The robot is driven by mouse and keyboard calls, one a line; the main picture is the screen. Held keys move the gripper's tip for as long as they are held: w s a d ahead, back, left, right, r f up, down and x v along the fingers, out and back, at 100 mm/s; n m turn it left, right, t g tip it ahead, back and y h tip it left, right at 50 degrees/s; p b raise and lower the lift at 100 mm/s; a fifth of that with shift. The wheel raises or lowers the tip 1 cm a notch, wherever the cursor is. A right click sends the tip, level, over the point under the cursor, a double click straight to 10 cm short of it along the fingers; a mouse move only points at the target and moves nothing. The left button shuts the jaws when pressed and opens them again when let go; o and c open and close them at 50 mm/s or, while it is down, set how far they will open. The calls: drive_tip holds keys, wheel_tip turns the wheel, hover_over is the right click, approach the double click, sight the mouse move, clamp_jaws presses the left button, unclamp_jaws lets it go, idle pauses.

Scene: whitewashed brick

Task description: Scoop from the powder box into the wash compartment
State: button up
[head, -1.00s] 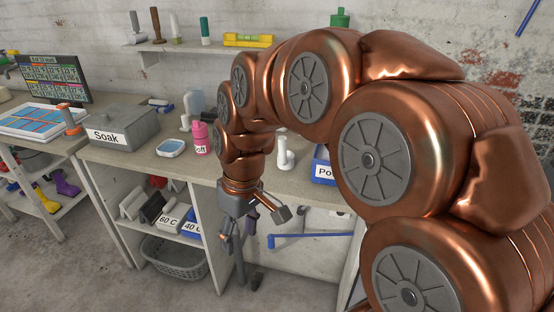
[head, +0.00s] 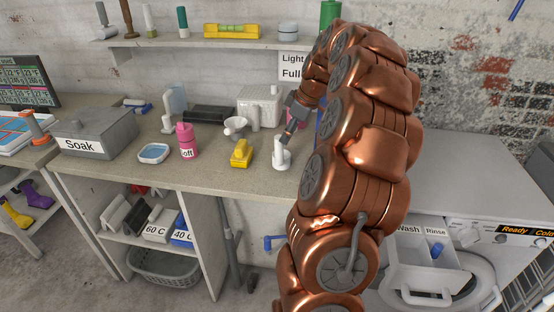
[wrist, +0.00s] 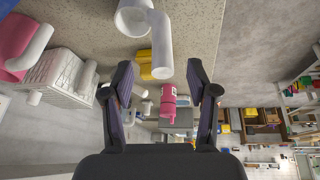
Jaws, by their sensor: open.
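A white scoop (head: 282,158) with an upright handle stands on the bench near its front edge. It also shows at the top of the wrist view (wrist: 161,45). My gripper (head: 290,131) is open and empty, just above and behind the scoop handle; I cannot tell if they touch. In the wrist view its two fingers (wrist: 159,68) are spread apart. The powder box is mostly hidden behind my arm; only a blue sliver (head: 319,120) shows. The wash compartment (head: 405,272), labelled Wash, is in the pulled-out washer drawer at the lower right.
A rinse compartment (head: 437,252) adjoins the wash one. A shelf (head: 200,44) runs above the bench.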

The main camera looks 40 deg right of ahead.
sight(279, 147)
drive_tip(key=shift+a+p+x, duration=0.2)
drive_tip(key=shift+p+x, duration=1.4)
drive_tip(key=shift+x, duration=2.25)
drive_tip(key=shift+w+r, duration=0.15)
drive_tip(key=shift+c, duration=0.4)
clamp_jaws()
